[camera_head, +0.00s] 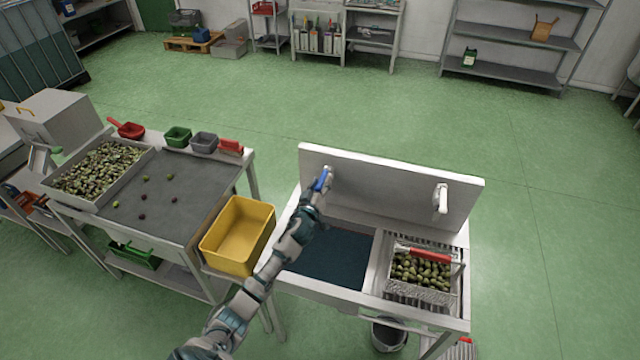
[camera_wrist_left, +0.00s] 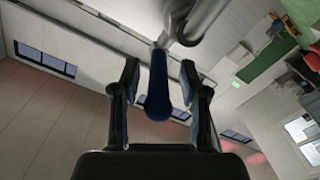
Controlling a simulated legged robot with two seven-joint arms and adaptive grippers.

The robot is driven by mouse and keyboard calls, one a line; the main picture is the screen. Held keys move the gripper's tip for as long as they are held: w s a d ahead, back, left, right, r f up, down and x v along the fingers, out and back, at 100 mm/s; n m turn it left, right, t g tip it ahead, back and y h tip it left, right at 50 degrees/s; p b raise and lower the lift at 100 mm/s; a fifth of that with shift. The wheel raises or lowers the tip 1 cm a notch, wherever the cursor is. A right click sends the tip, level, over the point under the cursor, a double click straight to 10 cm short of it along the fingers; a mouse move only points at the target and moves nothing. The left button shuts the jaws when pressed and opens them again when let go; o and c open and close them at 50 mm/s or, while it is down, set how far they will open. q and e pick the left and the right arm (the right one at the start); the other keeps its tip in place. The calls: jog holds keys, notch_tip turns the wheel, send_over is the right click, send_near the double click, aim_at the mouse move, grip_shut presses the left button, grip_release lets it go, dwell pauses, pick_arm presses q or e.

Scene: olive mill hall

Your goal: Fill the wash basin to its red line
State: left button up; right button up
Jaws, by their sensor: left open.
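The wash basin (camera_head: 333,258) is the left bowl of the steel sink, with dark blue-grey content that looks like water. My left gripper (camera_head: 316,194) is at this lever, and my forearm crosses over the basin's left part. In the left wrist view the blue lever (camera_wrist_left: 158,92) lies between the two spread fingers of my left gripper (camera_wrist_left: 160,80), with gaps on both sides. My right gripper is not in view.
A basket of olives (camera_head: 420,272) with a red handle sits on the ribbed drainboard, below a second spout (camera_head: 440,198). A yellow bin (camera_head: 240,235) stands left of the sink, beside the sorting table (camera_head: 190,185). A bucket (camera_head: 388,336) is under the sink.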

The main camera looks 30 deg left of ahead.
pick_arm(q)
jog(key=shift+d+r, duration=0.1)
jog(key=shift+d, duration=0.1)
jog(key=c, duration=0.3)
jog(key=shift+a, duration=0.15)
grip_shut()
jog(key=shift+s+a, duration=0.1)
jog(key=shift+a, duration=0.05)
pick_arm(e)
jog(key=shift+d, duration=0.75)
